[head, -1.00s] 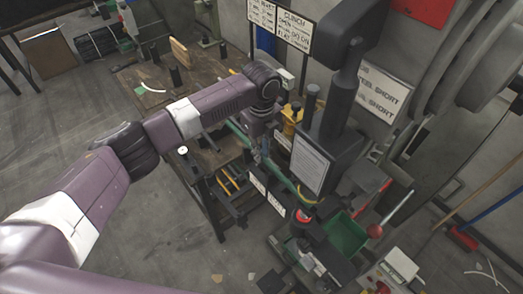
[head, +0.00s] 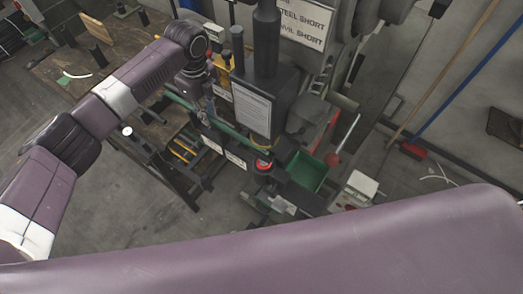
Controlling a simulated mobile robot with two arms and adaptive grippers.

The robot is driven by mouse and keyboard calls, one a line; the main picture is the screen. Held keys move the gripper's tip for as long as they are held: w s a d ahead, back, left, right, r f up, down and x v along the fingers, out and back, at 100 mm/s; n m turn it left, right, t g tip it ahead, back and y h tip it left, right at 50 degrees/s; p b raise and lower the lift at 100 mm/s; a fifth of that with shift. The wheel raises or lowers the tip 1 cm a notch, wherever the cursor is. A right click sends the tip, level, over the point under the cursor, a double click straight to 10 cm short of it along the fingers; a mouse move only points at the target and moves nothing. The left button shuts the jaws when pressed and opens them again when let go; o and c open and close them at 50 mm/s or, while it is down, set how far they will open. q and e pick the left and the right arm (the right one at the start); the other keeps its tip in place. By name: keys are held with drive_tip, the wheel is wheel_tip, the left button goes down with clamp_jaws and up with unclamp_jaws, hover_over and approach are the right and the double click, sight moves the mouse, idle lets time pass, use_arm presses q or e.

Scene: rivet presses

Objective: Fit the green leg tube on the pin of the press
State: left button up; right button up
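The green leg tube (head: 232,133) is a long thin tube, slanting from the wooden table down to the right, towards the front of the press. My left gripper (head: 210,112) reaches down at the tube and appears shut around it; the fingers are small and dark. The press (head: 266,45) is a dark column with a labelled block. Below its front sits a red ring (head: 263,165) on the lower tooling, close to the tube's right end. I cannot make out the pin or whether the tube touches it. My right gripper is out of view.
A green bin (head: 308,172) and a red-knobbed lever (head: 333,159) are right of the tooling. A control box (head: 358,188) stands farther right. The wooden table (head: 90,60) is behind left. My purple arm link covers the bottom. A broom (head: 412,150) leans at the right.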

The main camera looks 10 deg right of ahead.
use_arm(q)
drive_tip(key=o, duration=0.5)
wheel_tip(320, 180, up, 12)
idle(0.4)
idle(0.7)
